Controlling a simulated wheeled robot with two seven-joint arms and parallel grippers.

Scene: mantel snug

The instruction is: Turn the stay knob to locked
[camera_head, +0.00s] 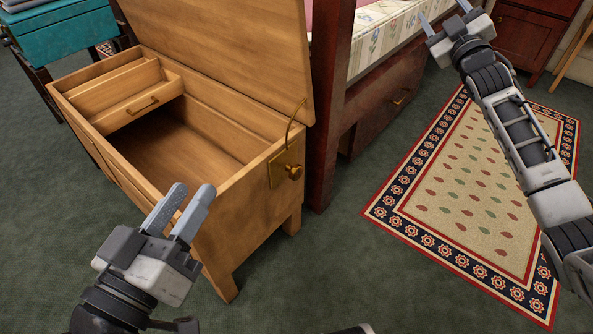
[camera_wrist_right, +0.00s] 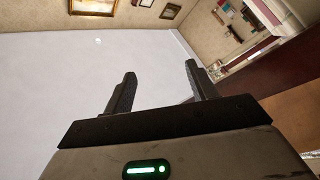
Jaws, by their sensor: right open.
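The stay knob (camera_head: 294,172) is a small round brass knob on a brass plate on the right end wall of an open wooden chest (camera_head: 245,225). A thin curved brass stay (camera_head: 291,125) runs up from the plate to the raised lid (camera_head: 225,45). My left gripper (camera_head: 194,191) is open and empty, in front of the chest, left of and below the knob in the picture and apart from it. My right gripper (camera_head: 444,13) is open and empty at the upper right, far from the knob; its fingers also show in the right wrist view (camera_wrist_right: 161,85).
Inside the chest is a wooden tray with a small handle (camera_head: 140,105). A dark red bed frame (camera_head: 335,100) stands close behind the chest. A patterned rug (camera_head: 470,200) lies to the right. The green carpet (camera_head: 320,265) right of the chest is clear.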

